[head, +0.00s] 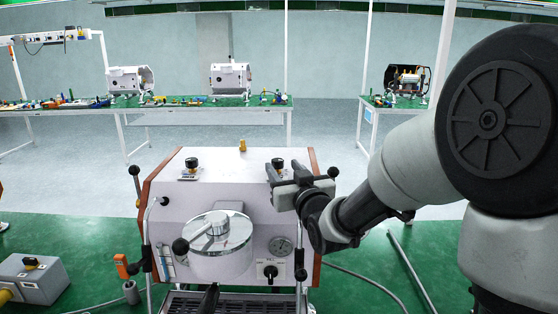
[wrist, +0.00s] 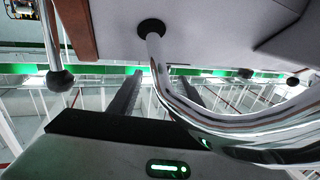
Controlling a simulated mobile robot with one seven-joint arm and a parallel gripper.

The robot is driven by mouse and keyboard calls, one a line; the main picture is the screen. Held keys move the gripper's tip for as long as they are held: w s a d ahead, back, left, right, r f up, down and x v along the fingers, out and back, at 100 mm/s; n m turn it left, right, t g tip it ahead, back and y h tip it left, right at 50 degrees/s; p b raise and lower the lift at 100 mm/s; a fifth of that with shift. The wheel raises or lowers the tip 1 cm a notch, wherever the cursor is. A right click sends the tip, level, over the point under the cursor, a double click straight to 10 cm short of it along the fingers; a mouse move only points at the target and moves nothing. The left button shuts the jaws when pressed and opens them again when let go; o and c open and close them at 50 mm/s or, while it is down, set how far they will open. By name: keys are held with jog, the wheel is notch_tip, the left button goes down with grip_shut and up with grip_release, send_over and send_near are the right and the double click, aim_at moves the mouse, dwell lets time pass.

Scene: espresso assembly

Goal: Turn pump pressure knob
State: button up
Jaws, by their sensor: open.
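The white espresso machine (head: 225,185) with wooden side panels stands in front of me. A black knob (head: 193,162) on a labelled plate sits at the top left. A similar black knob (head: 277,163) shows at the top right, partly hidden by my gripper. Another black knob (head: 270,271) is on a white plate low on the front. The labels are too small to read. My gripper (head: 285,185) is open in front of the machine's upper right. In the wrist view its two fingers (wrist: 158,88) are apart, with a chrome pipe (wrist: 190,115) passing in front. No knob shows clearly between them.
A grey box (head: 33,280) lies at lower left. Workbenches (head: 200,112) stand far behind.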

aim_at(280, 163)
jog(key=x, duration=0.5)
jog(key=shift+w+a, duration=0.15)
jog(key=shift+w, duration=0.2)
jog(key=c, duration=1)
jog(key=shift+r+n+y, duration=0.1)
jog(key=shift+n+y, duration=0.3)
jog(key=shift+y, duration=0.2)
jog(key=shift+c, duration=0.2)
jog(key=shift+n+g+y, duration=0.3)
jog(key=shift+g+y, duration=0.1)
jog(key=o, duration=1)
jog(key=shift+o, duration=0.2)
